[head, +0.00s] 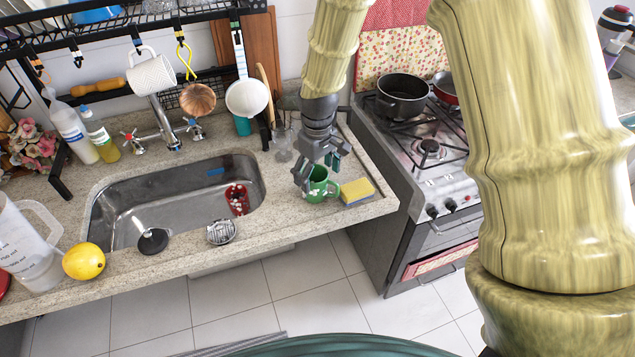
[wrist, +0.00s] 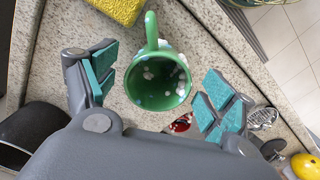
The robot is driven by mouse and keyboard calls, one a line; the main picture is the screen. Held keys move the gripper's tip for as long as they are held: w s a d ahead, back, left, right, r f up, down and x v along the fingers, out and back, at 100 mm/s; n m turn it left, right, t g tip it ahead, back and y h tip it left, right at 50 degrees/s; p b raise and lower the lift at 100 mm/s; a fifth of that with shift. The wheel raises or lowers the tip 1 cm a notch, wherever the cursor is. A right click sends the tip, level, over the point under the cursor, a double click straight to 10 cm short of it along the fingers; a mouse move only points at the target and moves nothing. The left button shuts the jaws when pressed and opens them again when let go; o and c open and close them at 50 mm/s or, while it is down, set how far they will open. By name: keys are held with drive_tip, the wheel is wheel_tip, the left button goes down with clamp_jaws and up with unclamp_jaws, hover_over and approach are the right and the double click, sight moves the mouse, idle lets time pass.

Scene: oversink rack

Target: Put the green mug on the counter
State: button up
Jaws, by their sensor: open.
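The green mug (head: 320,187) with white spots stands on the counter, right of the sink and next to a yellow sponge (head: 357,192). In the wrist view the mug (wrist: 158,82) shows its open mouth, and its handle points to the top of the picture. My gripper (head: 318,178) is just above and around the mug. In the wrist view my gripper (wrist: 157,95) is open, with one teal-padded finger on each side of the mug and gaps between pads and mug. The stone counter (head: 285,215) bears the mug.
The sink (head: 125,200) holds a red spotted cup (head: 237,199). A metal strainer (head: 221,231) and a lemon (head: 84,261) are on the counter's front edge. The stove (head: 420,140) stands right of the counter. A rack (head: 130,25) with hanging utensils is above the sink.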

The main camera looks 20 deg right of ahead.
wheel_tip(320, 180, up, 8)
drive_tip(key=b, duration=0.2)
idle(0.3)
